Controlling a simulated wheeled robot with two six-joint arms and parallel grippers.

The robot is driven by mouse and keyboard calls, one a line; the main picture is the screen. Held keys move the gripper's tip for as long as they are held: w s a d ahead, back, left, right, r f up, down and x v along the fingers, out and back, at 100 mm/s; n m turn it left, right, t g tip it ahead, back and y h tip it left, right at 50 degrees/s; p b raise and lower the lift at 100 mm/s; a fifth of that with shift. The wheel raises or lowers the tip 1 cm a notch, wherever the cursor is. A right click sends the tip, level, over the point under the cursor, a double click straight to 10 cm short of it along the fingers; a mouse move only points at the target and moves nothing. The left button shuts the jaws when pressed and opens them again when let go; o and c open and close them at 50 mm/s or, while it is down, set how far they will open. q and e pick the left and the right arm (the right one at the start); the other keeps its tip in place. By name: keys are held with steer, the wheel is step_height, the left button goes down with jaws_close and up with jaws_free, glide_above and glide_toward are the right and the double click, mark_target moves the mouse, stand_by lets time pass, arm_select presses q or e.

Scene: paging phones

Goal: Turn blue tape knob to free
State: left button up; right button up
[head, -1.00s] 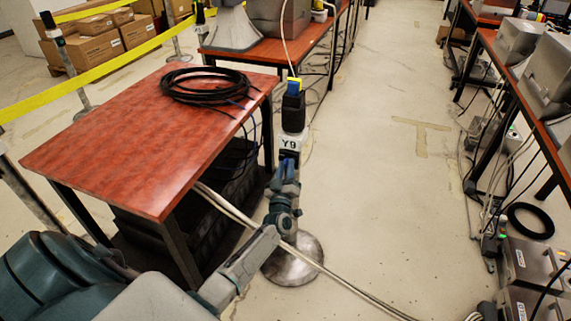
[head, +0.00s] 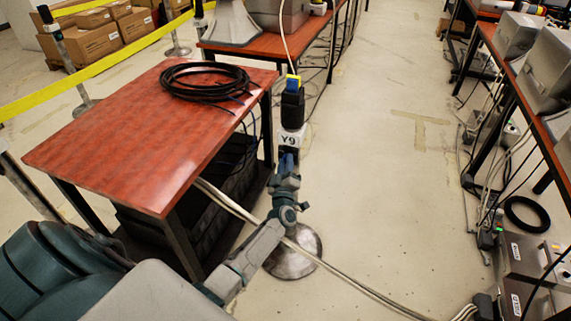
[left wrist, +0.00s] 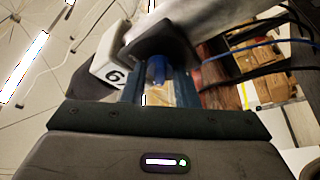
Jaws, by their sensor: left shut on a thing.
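A barrier post with a black head (head: 292,103) and a white "Y9" tag (head: 290,139) stands upright at the table's right side. A blue and yellow piece (head: 293,81) is on top of the head. My left gripper (head: 287,158) is at the post just below the tag. In the left wrist view the blue knob (left wrist: 157,70) sits between my left gripper's fingers (left wrist: 158,88), below the black head, and they are shut on it. A white tag (left wrist: 112,70) shows beside it. The fingers partly hide the knob, and its turn position cannot be told. My right gripper is out of view.
A red-brown table (head: 130,135) with a coil of black cable (head: 205,82) stands left of the post. The post's round metal base (head: 292,262) is on the floor, with pale cables running past. Yellow tape (head: 60,87) crosses at the back left. The aisle right of the post is mostly clear.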

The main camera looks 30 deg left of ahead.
arm_select(q)
steer(key=o, duration=0.6)
steer(key=shift+o, duration=0.2)
